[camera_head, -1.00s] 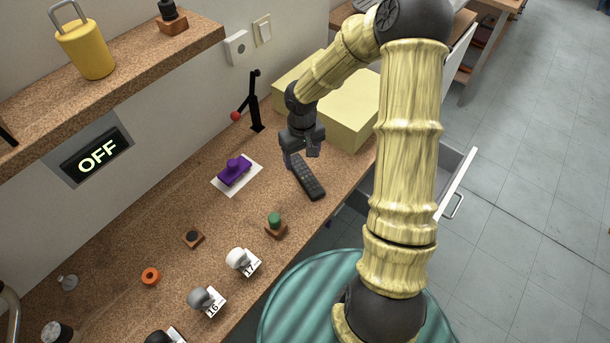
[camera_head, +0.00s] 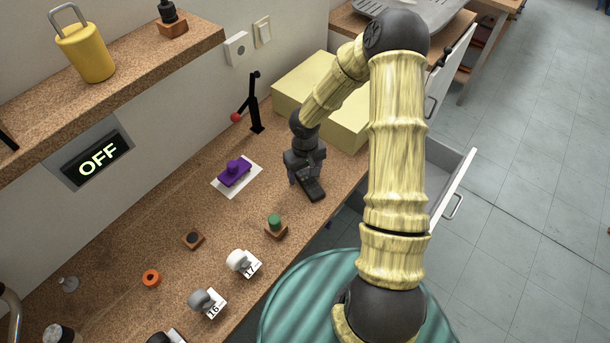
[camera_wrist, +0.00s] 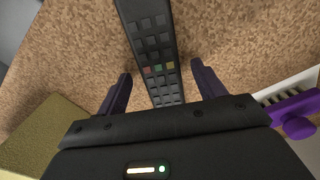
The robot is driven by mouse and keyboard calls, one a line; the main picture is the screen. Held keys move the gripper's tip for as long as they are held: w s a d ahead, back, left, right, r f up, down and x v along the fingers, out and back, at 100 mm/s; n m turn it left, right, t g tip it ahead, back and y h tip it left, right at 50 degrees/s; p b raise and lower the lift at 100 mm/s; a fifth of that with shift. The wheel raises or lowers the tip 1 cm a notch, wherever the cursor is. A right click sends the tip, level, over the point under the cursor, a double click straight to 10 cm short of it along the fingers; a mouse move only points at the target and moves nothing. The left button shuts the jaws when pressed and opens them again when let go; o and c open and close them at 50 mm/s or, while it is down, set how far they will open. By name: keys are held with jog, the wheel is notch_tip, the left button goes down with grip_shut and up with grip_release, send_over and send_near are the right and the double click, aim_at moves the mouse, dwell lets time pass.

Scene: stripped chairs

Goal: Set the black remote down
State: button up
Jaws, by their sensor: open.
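The black remote (camera_head: 313,189) lies on the speckled brown counter, near its front edge. In the wrist view the remote (camera_wrist: 150,45) runs between my two purple fingers, with gaps to both sides. My gripper (camera_head: 305,182) is open over the remote and hides its far part in the head view. In the wrist view the open jaws of my gripper (camera_wrist: 160,88) straddle the remote without visibly touching it.
A purple-handled brush (camera_head: 235,173) on a white card lies left of the remote. A pale yellow box (camera_head: 305,84) stands behind. A green-topped wooden block (camera_head: 276,226) is nearer the front. An open drawer (camera_head: 437,185) juts out at right.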

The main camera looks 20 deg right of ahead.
aim_at(305, 175)
jog(key=shift+a, duration=0.2)
jog(key=shift+s+d+f, duration=0.1)
jog(key=shift+d, duration=0.15)
jog(key=shift+a, duration=0.1)
jog(key=c, duration=1.2)
notch_tip(305, 175, up, 10)
